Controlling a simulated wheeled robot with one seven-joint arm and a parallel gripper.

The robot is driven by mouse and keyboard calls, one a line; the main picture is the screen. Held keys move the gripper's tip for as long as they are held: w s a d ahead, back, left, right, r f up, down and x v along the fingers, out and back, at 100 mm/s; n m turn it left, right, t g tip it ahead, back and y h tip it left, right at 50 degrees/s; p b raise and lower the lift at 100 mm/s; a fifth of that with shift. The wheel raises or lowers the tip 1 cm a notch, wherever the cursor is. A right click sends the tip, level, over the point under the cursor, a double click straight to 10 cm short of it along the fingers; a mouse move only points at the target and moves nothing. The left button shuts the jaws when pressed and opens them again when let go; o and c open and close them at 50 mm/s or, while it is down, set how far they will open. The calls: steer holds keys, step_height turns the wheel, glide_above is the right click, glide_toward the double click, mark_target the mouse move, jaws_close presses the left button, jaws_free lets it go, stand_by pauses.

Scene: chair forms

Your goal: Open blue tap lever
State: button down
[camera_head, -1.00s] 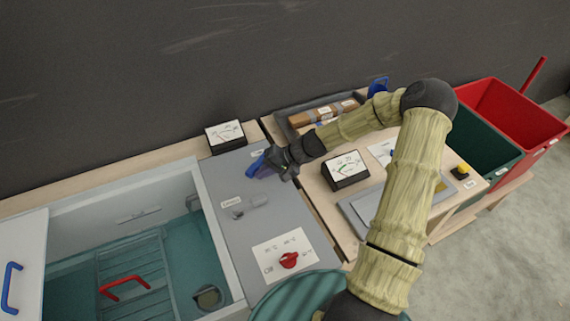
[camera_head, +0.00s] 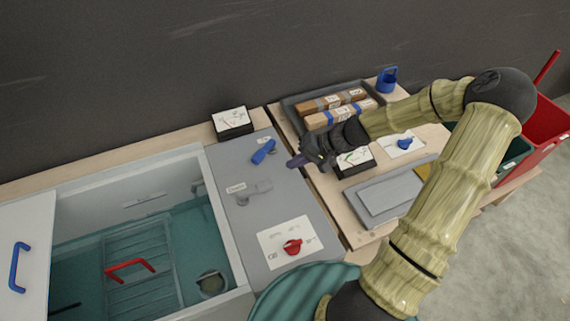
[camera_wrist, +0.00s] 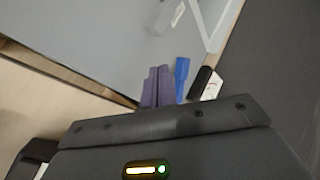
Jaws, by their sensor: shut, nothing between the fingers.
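The blue tap lever (camera_head: 263,151) is on the grey panel beside the sink, below the white dial box. In the wrist view the blue lever (camera_wrist: 181,78) shows just beyond the fingers. My gripper (camera_head: 293,163) is shut and empty, to the right of the lever near the panel's right edge. A small gap separates them in the head view. In the wrist view the purple-grey fingers (camera_wrist: 158,86) are together, beside the lever in the picture. Whether they touch it there cannot be told.
A grey lever (camera_head: 255,190) and a red knob (camera_head: 292,247) are on the same panel. A white dial box (camera_head: 232,122) stands behind. A tray (camera_head: 291,105) with wrapped bars and another dial box (camera_head: 357,161) lie by my arm. The open sink basin (camera_head: 180,260) is at left.

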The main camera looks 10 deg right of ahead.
steer(key=shift+s+d+r, duration=0.35)
steer(key=shift+s+r, duration=0.1)
steer(key=shift+r, duration=0.1)
steer(key=shift+s+d+r, duration=0.3)
steer(key=shift+s+r, duration=0.15)
steer(key=shift+r, duration=0.1)
steer(key=shift+d, duration=0.1)
steer(key=s+a+n+g+h, duration=0.2)
steer(key=s+g+h, duration=0.1)
steer(key=s+h, duration=0.25)
steer(key=s+r+n+t+h, duration=0.1)
steer(key=s+r+t+h, duration=0.1)
steer(key=s+r, duration=0.5)
steer(key=shift+s+a+r+n+t+h+p, duration=0.15)
steer(key=shift+s+r+n+t+h+p, duration=0.2)
steer(key=shift+r+h, duration=0.3)
steer(key=shift+w+f, duration=0.15)
steer(key=shift+w, duration=0.05)
